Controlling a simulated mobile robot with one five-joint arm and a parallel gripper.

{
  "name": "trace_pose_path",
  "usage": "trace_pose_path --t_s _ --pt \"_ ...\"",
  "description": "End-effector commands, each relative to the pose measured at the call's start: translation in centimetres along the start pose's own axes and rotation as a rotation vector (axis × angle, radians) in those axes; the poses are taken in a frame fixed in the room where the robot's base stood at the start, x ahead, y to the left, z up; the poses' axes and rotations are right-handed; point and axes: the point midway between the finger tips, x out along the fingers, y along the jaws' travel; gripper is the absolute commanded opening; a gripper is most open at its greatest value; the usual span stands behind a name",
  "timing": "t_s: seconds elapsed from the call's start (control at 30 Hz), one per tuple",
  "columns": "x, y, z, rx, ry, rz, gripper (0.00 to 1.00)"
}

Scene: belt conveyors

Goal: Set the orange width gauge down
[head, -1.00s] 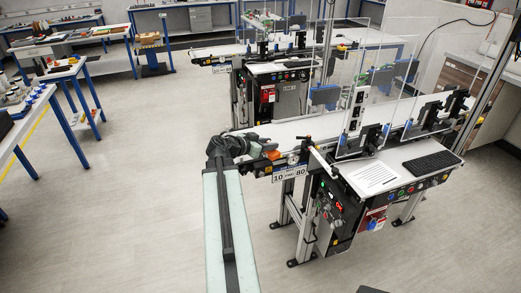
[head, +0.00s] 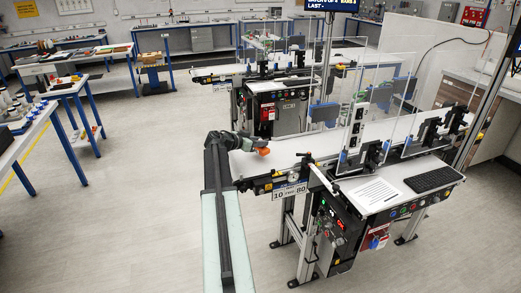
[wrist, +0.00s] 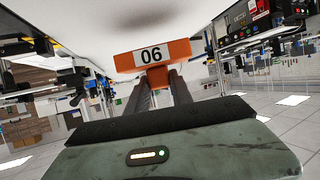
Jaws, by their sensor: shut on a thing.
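The orange width gauge (wrist: 184,53) carries a white label reading 06, which appears upside down or sideways-neutral in the wrist view. My gripper (wrist: 160,88) is shut on its narrow orange stem, with a dark finger on each side. In the head view the orange gauge (head: 263,151) is at the tip of my gripper (head: 254,145), over the left end of the near conveyor's white belt (head: 290,146). I cannot tell whether the gauge touches the belt. My fingers hide part of its stem.
A black-handled lever (head: 305,160) stands right of the gauge. Clear guard panels (head: 375,110) rise farther along. The belt around the gauge is bare.

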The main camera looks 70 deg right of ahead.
Motion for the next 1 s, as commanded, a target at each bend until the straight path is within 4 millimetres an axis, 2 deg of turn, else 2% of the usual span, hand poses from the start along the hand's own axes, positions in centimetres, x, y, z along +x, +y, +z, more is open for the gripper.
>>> trace_pose_path --t_s 0.03,0.13,0.53,0.57,0.6,0.63,0.9,1.0 --pt "0.7 0.1 1.8 0.000 0.000 0.001 0.00" --pt "1.4 0.1 3.4 0.000 0.000 0.001 0.00" --pt "1.5 0.2 3.6 0.001 0.000 0.002 0.00" --pt "1.4 0.2 3.5 0.001 -0.001 0.002 0.32" --pt "1.4 0.2 3.4 0.001 -0.001 0.002 0.44" --pt "1.4 0.2 3.4 0.001 -0.001 0.002 0.49" --pt "1.4 0.2 3.4 0.001 -0.001 0.002 0.49" --pt "1.1 0.3 2.8 0.001 -0.001 0.002 0.49"
